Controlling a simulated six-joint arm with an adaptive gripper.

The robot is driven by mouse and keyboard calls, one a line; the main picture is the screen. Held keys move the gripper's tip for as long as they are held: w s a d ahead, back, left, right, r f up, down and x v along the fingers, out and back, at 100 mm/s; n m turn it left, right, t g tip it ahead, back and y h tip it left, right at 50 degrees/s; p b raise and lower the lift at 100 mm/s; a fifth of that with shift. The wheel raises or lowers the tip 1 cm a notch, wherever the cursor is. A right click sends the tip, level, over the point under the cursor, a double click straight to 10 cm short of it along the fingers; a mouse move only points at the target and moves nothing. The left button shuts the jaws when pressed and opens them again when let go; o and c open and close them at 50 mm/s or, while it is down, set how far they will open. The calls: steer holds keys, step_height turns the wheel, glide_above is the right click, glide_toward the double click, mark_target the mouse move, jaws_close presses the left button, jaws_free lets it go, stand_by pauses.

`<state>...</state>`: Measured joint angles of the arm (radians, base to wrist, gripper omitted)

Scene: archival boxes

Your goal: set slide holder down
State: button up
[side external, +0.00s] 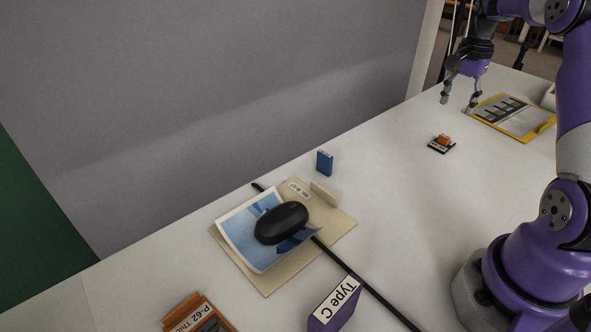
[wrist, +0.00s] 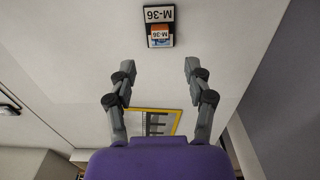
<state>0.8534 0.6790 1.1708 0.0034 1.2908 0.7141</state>
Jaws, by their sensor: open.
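A small orange holder (side external: 444,139) with a white label sits on a small black base on the white table, at the right of the side view. I take the orange piece to be the slide holder. My gripper (side external: 458,103) is open and empty, above the table and apart from the holder. In the wrist view its spread fingers (wrist: 157,84) have nothing between their tips, and the holder lies beyond them.
A yellow-framed board (side external: 541,128) with dark strips lies behind the holder. A blue box (side external: 325,163) stands mid-table. A black oval object (side external: 281,223) rests on a picture and tan folder (side external: 340,220). A purple Type C box (side external: 330,311) and an orange-brown box (side external: 187,304) are in front.

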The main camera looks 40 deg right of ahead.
steer(key=w+a+r+n+t+h, duration=0.1)
steer(key=a+r+n, duration=0.35)
steer(key=a, duration=0.45)
steer(key=w+a+r+n+t, duration=0.1)
steer(key=a+r+n+t, duration=0.1)
steer(key=a+r+n, duration=0.5)
steer(key=s+a+f+n+t, duration=0.1)
steer(key=s+a+f+n, duration=0.1)
steer(key=a, duration=0.5)
steer(key=s+a+f+n+t+y, duration=0.1)
steer(key=s+a+f+n, duration=0.1)
steer(key=s+a+n, duration=0.2)
steer(key=s+a, duration=0.2)
steer(key=a, duration=0.2)
steer(key=shift+s+f+t, duration=0.25)
steer(key=shift+s+t, duration=0.05)
steer(key=shift+s, duration=0.05)
